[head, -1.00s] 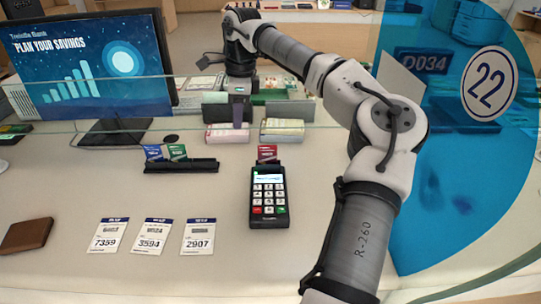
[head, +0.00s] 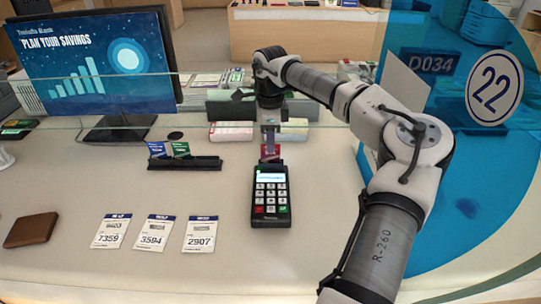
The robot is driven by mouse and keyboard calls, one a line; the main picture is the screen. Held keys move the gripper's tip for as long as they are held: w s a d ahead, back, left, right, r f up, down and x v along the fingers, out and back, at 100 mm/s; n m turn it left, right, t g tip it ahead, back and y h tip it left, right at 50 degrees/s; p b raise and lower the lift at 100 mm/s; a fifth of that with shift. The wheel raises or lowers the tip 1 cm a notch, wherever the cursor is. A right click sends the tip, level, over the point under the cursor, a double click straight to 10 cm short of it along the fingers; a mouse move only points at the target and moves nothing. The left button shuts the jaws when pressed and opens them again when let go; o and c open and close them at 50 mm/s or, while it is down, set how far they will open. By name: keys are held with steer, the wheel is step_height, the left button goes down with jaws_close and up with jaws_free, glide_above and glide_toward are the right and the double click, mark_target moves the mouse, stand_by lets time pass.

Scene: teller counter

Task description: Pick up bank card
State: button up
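A red bank card (head: 268,150) stands upright at the far end of the black card terminal (head: 257,211), whose screen is lit. A blue card (head: 156,150) and a green card (head: 180,149) stand in a black holder (head: 185,164) to the left. My gripper (head: 270,146) points down over the counter, with its fingers at the upper part of the red card in the picture. I cannot tell whether they touch it, or how far apart they are.
Several numbered tickets (head: 155,234) lie in front, with a brown wallet (head: 31,230) at left. Banded note stacks (head: 231,131) lie behind the terminal. A clear glass edge crosses the counter, a monitor (head: 98,60) stands left, and a blue panel (head: 455,160) is right.

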step_height(320, 180, down, 4)
steer(key=shift+w+r+p, duration=0.1)
steer(key=shift+p, duration=0.2)
jaws_close()
step_height(320, 180, up, 20)
steer(key=shift+b, duration=0.45)
steer(key=shift+r, duration=0.1)
stand_by(0.4)
step_height(320, 180, up, 4)
steer(key=p, duration=0.6)
steer(key=shift+r, duration=0.15)
stand_by(0.3)
